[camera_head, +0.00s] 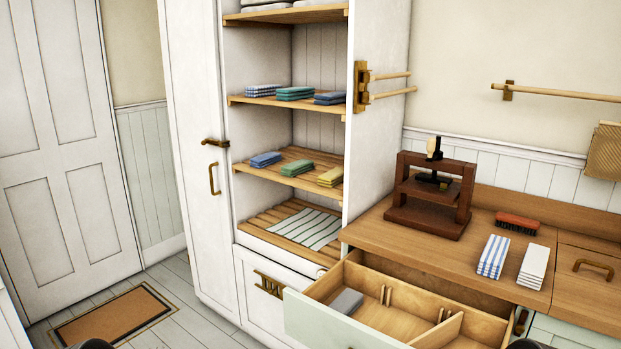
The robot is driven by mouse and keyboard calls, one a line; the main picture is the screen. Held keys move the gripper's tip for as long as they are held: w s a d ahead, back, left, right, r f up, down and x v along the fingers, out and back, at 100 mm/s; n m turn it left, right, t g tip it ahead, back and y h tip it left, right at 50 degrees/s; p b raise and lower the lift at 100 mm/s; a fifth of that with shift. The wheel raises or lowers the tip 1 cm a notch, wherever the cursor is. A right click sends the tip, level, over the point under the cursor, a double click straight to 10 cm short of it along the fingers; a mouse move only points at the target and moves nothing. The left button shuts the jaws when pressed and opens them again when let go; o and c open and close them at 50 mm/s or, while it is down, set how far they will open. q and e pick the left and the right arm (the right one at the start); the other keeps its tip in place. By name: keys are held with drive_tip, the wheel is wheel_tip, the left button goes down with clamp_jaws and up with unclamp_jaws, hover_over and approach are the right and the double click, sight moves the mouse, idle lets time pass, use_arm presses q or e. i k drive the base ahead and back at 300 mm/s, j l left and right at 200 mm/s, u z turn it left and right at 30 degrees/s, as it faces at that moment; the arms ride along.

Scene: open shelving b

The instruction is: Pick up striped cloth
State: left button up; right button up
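More than one cloth in view looks striped. A folded blue-and-white striped cloth (493,256) lies on the wooden counter at the right. Beside it lies a folded white cloth with faint grey stripes (533,267). A flat, spread white cloth with dark stripes (306,228) lies on the slatted bottom shelf of the open cabinet. A small folded blue-and-white patterned cloth (262,90) sits on a higher shelf; its pattern is too small to tell. Neither gripper shows; only dark rounded bits, perhaps of my arms, show at the bottom edge.
The open drawer (390,305) juts out below the counter (400,230), with a grey folded cloth (346,302) inside. A wooden press (430,205) and a red brush (517,222) stand behind the striped cloths. A doormat (112,315) lies at left.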

sight(492, 259)
drive_tip(key=l+z, duration=0.15)
drive_tip(key=z, duration=0.45)
drive_tip(key=i+l+z, duration=0.35)
drive_tip(key=i+l, duration=0.2)
drive_tip(key=l, duration=0.35)
drive_tip(key=i+l+z, duration=0.35)
drive_tip(key=i+l, duration=0.25)
drive_tip(key=l, duration=0.15)
